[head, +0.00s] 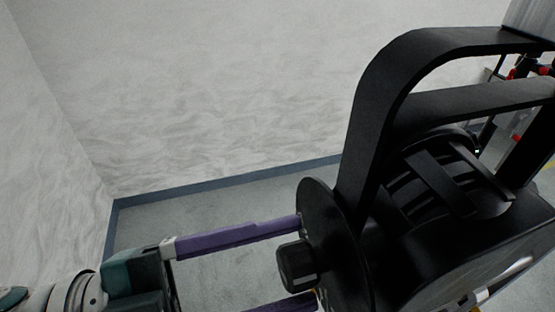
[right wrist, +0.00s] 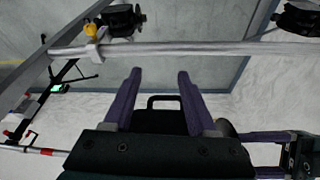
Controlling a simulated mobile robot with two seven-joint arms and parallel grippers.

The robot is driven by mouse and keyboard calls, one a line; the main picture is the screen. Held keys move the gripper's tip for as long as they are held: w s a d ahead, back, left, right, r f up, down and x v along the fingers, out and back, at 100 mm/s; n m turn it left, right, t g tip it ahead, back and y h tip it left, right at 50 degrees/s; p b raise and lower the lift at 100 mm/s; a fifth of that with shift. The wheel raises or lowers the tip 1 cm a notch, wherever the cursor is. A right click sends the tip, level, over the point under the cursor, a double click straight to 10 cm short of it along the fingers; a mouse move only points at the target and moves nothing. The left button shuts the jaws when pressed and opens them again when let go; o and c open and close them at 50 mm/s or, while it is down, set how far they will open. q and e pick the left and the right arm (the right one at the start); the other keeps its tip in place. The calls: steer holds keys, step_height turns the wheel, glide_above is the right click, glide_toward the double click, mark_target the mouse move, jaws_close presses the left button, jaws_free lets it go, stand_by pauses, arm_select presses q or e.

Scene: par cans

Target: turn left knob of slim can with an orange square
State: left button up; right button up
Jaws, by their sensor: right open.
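A black par can (head: 440,230) with a broad looped yoke fills the right side of the head view. Its round black side knob (head: 297,264) faces left. My left gripper (head: 307,264) reaches in from the left with its purple fingers apart, one above the knob and one below it. A gap shows between the upper finger and the knob. I cannot make out an orange square.
A pale metal bar (right wrist: 200,48) crosses the right wrist view, with dark fixtures (right wrist: 120,20) on it and a yellow clamp piece (right wrist: 91,31). Stands with red parts (head: 520,70) are at the far right of the head view. White walls and grey floor lie behind.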

arm_select(q)
steer(key=shift+o, duration=0.3)
steer(key=shift+s+a+f, duration=0.1)
steer(key=shift+s+a, duration=0.05)
steer(key=shift+a, duration=0.2)
steer(key=b+v, duration=0.4)
steer(key=v, duration=0.5)
steer(key=shift+b, duration=0.3)
steer(key=shift+s, duration=0.15)
